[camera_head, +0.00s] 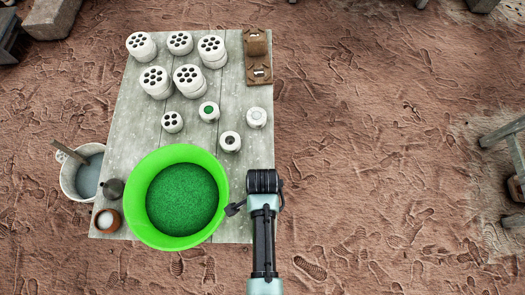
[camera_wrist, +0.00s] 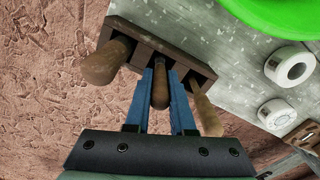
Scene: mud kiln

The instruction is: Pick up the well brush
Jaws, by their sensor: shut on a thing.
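A dark wooden rack (camera_wrist: 187,62) with slots holds several rounded wooden handles at the table's edge in the wrist view. My gripper (camera_wrist: 160,75) has its two blue fingers shut on the middle handle, which I take to be the well brush (camera_wrist: 160,92). Its brush end is hidden, and I cannot tell whether it is clear of its slot. A thicker handle (camera_wrist: 103,62) stands to the left and another handle (camera_wrist: 207,117) to the right, both close to the fingers. In the head view my arm covers the rack.
A green basin (camera_head: 134,203) of green granules stands on the grey table (camera_head: 125,120), left of my arm. Several white perforated cylinders (camera_head: 187,78) stand farther back. Brown wooden pieces (camera_head: 259,74) lie at the back right. A bucket (camera_head: 70,178) stands left. The ground at right is open.

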